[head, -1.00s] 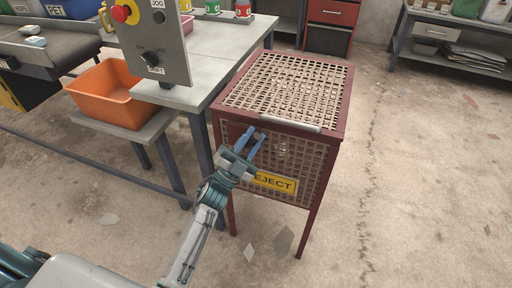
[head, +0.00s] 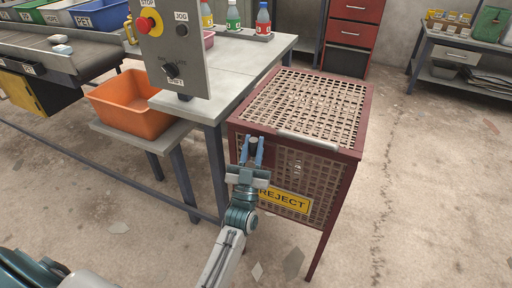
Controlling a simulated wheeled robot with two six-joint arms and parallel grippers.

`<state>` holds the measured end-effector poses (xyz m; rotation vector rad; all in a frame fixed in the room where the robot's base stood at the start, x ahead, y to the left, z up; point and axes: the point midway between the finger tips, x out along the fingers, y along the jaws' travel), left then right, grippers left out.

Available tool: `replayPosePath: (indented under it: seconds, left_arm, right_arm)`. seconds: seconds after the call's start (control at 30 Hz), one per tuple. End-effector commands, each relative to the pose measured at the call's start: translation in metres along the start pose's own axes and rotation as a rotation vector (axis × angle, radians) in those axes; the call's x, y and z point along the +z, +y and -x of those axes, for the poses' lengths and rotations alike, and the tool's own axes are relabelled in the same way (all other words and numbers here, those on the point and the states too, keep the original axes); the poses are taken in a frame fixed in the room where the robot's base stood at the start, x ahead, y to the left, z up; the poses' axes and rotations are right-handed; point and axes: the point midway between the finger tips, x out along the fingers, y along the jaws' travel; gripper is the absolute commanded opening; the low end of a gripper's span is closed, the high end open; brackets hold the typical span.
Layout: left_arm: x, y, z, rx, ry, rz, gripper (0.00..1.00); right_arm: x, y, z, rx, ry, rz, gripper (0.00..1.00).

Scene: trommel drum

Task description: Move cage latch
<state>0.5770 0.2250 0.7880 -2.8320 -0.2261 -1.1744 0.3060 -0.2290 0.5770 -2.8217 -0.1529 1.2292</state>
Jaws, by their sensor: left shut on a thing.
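The red-framed mesh cage (head: 367,120) stands right of the table, its lid down. A yellow REJECT sign (head: 284,199) is on its front, and a pale handle bar (head: 308,141) runs along the lid's front edge. My left gripper (head: 253,143) is at the upper left of the cage front. Its blue fingers point up and are shut on a small dark knob-like part, which I take to be the cage latch (head: 253,139). The fingers hide most of it, so its exact position is unclear. My right gripper is not in view.
A grey control panel (head: 190,65) with a red stop button stands left of the cage. An orange bin (head: 125,112) sits on a low shelf below it. Bottles (head: 233,17) stand on the table behind. The floor right of the cage is mostly clear.

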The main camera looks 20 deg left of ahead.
Motion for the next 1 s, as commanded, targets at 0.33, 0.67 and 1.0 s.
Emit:
replayPosePath:
  seconds: [0.33,0.67,1.0]
  left_arm:
    - [0.0012,-0.0014,0.001,-0.016,-0.008,0.017,0.0]
    - [0.001,-0.0014,0.0007,-0.016,-0.007,0.017,0.43]
    - [0.0011,-0.0013,0.0052,-0.015,-0.007,0.015,0.43]
  right_arm:
    - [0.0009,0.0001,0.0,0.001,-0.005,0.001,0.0]
    - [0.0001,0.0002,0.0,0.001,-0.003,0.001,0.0]
    - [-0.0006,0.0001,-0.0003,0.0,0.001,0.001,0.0]
